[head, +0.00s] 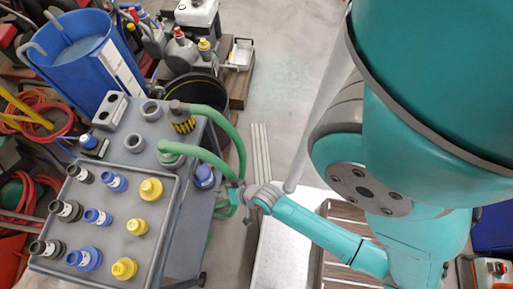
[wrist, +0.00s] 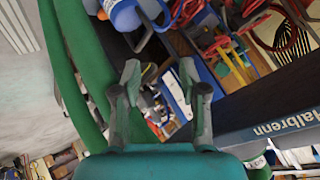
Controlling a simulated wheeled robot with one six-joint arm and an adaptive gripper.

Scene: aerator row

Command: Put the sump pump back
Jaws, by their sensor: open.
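A grey cart (head: 160,245) stands left of my arm. On its back part, a black and yellow fitting (head: 182,122) has a thick green hose (head: 212,112) bending off it. A paler round fitting (head: 170,150) has a second green hose. I cannot tell which of these is the sump pump. A blue canister (head: 204,176) sits at the cart's right edge. My gripper (head: 236,190) is just right of it, beside the hoses. In the wrist view my gripper (wrist: 160,80) is open with nothing between its fingers. Green hoses (wrist: 75,70) run close on its left.
Empty grey collars (head: 151,110) and a two-hole block (head: 109,110) are behind. A blue bin (head: 85,60) stands at the back left. Open floor (head: 275,85) lies behind my gripper.

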